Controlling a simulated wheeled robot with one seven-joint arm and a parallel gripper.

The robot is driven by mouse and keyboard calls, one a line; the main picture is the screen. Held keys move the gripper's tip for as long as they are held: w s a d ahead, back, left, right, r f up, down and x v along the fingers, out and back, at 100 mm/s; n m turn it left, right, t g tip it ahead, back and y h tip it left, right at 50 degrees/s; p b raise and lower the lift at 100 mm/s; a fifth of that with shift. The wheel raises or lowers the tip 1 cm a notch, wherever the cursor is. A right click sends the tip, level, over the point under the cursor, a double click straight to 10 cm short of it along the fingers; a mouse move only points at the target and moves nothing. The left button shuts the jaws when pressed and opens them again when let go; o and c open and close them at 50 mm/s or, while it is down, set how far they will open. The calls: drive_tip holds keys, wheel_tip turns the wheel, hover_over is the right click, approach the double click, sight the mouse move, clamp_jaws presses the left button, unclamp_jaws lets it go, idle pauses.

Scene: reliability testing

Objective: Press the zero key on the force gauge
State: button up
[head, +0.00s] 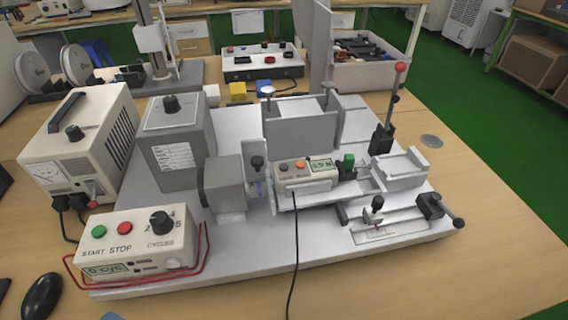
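The force gauge (305,184) is a small beige box lying on the test rig near the middle of the head view. Its top face carries a green display (321,164), an orange key (300,165) and a grey key (284,167). The labels by the keys are too small to read, so I cannot tell which one is the zero key. The display digits are small and look like a reading in N. A black cable (294,250) runs from the gauge towards the table's front edge. My gripper is not in view.
The gauge sits on a grey base plate (260,258). An upright grey plate (300,134) stands behind it, a grey motor block (225,184) left, and a red-knobbed lever (391,110) right. A cycle control box (138,246) stands front left. Space above the gauge looks clear.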

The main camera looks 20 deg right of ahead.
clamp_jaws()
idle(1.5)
